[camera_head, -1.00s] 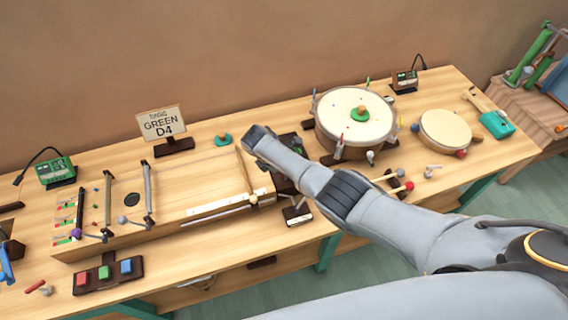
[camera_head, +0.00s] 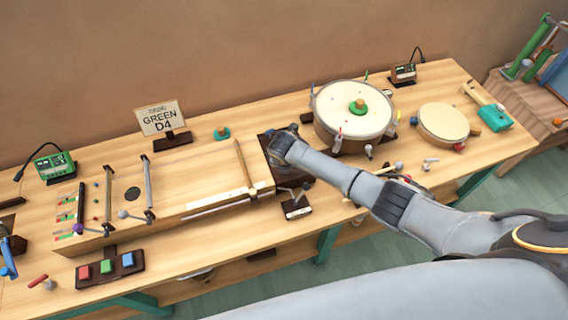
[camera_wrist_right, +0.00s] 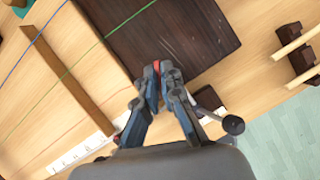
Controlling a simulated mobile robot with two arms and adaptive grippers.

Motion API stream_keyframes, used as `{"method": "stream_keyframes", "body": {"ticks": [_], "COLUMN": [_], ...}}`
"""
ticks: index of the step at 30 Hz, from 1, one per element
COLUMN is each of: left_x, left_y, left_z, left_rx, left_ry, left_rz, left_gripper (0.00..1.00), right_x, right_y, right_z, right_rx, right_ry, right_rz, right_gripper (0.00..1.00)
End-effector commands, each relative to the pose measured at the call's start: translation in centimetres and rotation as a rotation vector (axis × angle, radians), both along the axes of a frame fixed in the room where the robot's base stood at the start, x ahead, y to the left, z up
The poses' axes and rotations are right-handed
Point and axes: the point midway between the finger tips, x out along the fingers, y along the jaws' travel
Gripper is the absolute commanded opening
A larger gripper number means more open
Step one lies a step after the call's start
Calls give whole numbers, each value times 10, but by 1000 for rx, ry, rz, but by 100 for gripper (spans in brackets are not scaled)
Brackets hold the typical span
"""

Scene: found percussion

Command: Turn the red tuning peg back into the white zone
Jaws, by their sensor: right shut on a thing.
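The string instrument (camera_head: 185,195) lies on the bench at left of centre, with a dark block (camera_head: 268,150) at its right end. My right gripper is over that block; its jaws are hidden by my wrist in the head view. In the right wrist view the gripper (camera_wrist_right: 157,70) is shut on a small red piece, apparently the red tuning peg (camera_wrist_right: 157,66), of which only a bit shows between the fingertips. Small gauges with coloured and white zones (camera_head: 66,215) sit at the instrument's left end; their readings are too small to tell. My left gripper is out of view.
A drum (camera_head: 354,110) and mallets (camera_head: 385,170) are to the right. A sign reading GREEN D4 (camera_head: 160,118) stands behind. Coloured buttons (camera_head: 106,267) are at front left.

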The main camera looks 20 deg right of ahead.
Motion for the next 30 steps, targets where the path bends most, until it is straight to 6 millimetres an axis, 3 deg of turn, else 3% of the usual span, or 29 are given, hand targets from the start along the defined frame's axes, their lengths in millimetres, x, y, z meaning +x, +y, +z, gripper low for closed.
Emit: {"method": "stream_keyframes", "body": {"ticks": [11,30], "left_x": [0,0], "left_y": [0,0], "left_z": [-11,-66], "left_rx": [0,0], "left_ry": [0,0], "left_rz": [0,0], "left_gripper": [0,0], "right_x": [-1,-1], "right_y": [-4,-5], "right_z": [-3,-5], "right_rx": [-1,-2], "right_ry": [1,3], "right_rz": [359,817], "right_gripper": [0,0]}}
